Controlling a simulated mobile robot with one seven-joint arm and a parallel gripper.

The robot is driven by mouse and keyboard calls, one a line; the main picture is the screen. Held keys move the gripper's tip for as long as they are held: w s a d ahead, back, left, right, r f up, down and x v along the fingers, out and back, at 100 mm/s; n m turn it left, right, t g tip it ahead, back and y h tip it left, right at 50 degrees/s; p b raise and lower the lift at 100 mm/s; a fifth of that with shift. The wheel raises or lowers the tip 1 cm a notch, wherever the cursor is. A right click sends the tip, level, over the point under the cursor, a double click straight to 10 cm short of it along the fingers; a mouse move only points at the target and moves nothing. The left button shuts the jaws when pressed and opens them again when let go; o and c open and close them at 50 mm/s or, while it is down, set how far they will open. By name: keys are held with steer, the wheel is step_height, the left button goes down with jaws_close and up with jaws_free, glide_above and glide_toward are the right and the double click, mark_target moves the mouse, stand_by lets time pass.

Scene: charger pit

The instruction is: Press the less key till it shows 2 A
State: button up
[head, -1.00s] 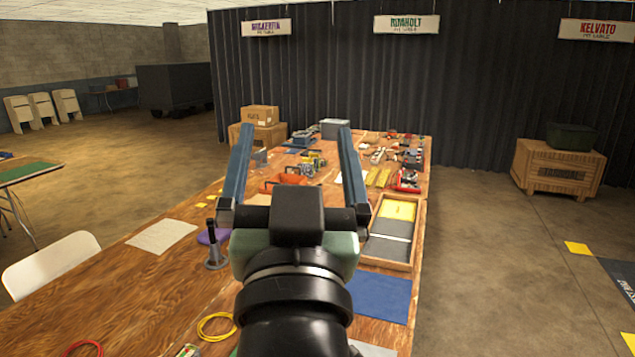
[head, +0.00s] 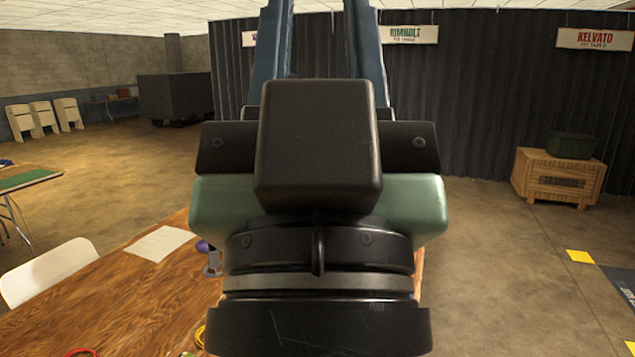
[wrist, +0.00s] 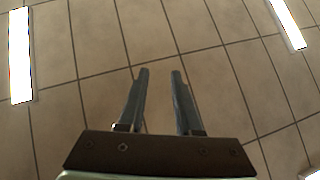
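My gripper (head: 317,30) fills the middle of the head view, large and close, with its blue-grey fingers pointing up past the top edge. In the wrist view the two fingers (wrist: 160,73) stand apart with nothing between them. Behind them that view shows only ceiling tiles and lights. I cannot see the charger, its less key or its display; my gripper and arm cover most of the wooden table (head: 120,300) where equipment lies.
A white paper sheet (head: 159,243) lies on the table's left part. A white chair (head: 50,270) stands at its left edge. A wooden crate (head: 558,178) with a dark green case stands at the right. The floor right of the table is open.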

jaws_close()
stand_by(1.2)
